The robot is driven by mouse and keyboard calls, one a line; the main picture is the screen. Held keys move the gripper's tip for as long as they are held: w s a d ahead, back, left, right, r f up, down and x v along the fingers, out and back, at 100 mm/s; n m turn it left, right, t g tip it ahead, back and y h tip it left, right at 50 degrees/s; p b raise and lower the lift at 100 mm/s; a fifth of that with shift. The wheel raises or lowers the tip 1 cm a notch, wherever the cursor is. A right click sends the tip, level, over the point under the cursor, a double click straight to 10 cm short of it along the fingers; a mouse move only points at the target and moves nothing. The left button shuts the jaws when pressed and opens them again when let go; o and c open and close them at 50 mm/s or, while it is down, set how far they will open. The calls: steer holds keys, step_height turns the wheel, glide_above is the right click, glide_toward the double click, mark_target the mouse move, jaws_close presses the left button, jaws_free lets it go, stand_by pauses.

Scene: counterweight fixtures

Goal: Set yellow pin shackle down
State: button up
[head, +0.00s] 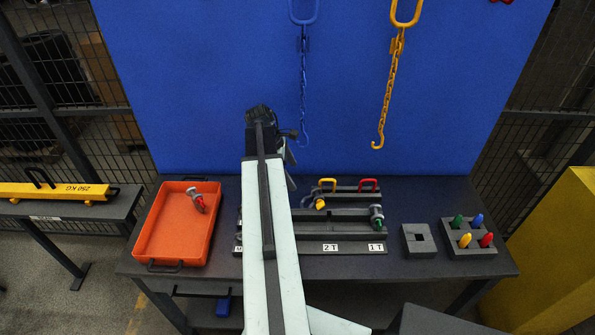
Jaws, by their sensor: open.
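The yellow pin shackle (319,204) has a grey body and a yellow pin end. It sits at the dark rack (345,248), behind the 2T label; whether it lies flat or leans is too small to tell. My gripper (290,170) is open, to the left of and a little above the shackle in the picture, apart from it. My arm hides the left-middle part of the rack and part of the gripper.
An orange tray (148,238) at left holds a red pin shackle (197,201). A green pin shackle (377,217) sits by the 1T label. A square block (417,252) and a block with several coloured pins (484,252) stand right. A yellow chain (387,95) hangs behind.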

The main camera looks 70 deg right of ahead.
steer(key=shift+p+v, duration=0.3)
steer(key=shift+v, duration=0.7)
